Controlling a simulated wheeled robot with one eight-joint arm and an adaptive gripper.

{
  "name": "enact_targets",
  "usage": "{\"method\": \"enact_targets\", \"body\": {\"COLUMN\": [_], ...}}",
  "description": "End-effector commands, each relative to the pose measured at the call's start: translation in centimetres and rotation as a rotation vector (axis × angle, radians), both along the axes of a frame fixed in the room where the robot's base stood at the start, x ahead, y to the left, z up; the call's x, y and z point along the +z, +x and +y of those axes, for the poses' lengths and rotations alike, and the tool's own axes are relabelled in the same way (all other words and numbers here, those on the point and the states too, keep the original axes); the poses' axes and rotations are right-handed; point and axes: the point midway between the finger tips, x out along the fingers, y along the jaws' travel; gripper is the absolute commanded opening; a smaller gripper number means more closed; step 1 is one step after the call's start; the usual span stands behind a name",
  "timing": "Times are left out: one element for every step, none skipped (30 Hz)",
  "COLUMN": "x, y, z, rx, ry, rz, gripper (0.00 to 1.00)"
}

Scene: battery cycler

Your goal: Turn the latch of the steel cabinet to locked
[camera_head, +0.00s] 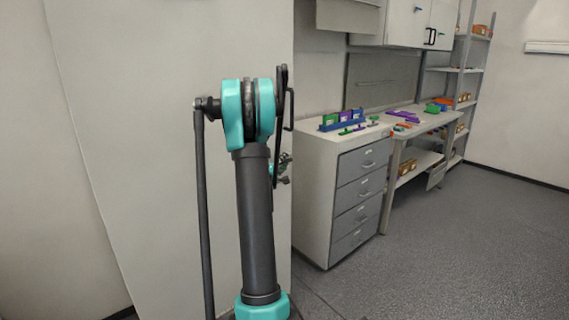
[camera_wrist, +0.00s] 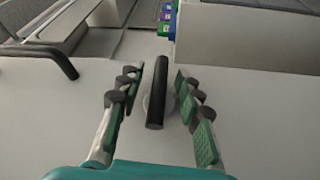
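The steel cabinet (camera_head: 155,200) is the tall pale panel at the left of the head view, partly behind my arm. In the wrist view its pale face (camera_wrist: 270,125) fills the lower part. The latch (camera_wrist: 158,95), a black bar on a round pale base, runs nearly upright in the wrist view, leaning slightly right at its top. My gripper (camera_wrist: 158,88) is open, with one green-padded finger on each side of the bar and gaps on both sides. In the head view my gripper (camera_head: 283,170) shows only partly, behind my arm. The latch cannot be made out there.
A black bar handle (camera_wrist: 45,55) stands out at the left of the wrist view. In the head view, a grey drawer unit (camera_head: 315,190) and a workbench (camera_head: 425,125) with coloured parts stand right of the cabinet. The floor (camera_head: 450,255) at the right is clear.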

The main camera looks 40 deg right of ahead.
Motion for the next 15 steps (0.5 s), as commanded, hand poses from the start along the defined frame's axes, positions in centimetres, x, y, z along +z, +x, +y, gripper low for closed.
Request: {"method": "enact_targets", "body": {"x": [0.0, 0.0, 0.0, 0.0, 0.0, 0.0, 0.0, -0.1, -0.1, -0.1, -0.2, -0.3, -0.3, -0.4, -0.4], "y": [0.0, 0.0, 0.0, 0.0, 0.0, -0.1, -0.2, -0.3, -0.5, -0.7, -0.9, -1.2, -1.5, -1.8, -2.2], "z": [0.0, 0.0, 0.0, 0.0, 0.1, 0.3, 0.5, 0.7, 1.1, 1.5, 2.0, 2.7, 3.2, 3.8, 4.6], "rx": [0.000, 0.000, 0.000, 0.000, 0.000, 0.000, 0.000, 0.000, 0.000, 0.001, 0.002, 0.003, 0.003, 0.002, 0.003], "ry": [0.000, 0.000, 0.000, 0.000, 0.000, 0.000, 0.000, 0.000, 0.000, 0.000, 0.000, 0.000, 0.000, 0.000, 0.000], "rz": [0.000, 0.000, 0.000, 0.000, 0.000, 0.000, 0.000, 0.000, 0.000, 0.000, 0.000, 0.000, 0.000, 0.000, 0.000], "gripper": [0.35, 0.35, 0.35, 0.35, 0.35, 0.35, 0.35, 0.35, 0.35, 0.35, 0.35, 0.35, 0.35, 0.35, 0.35]}}
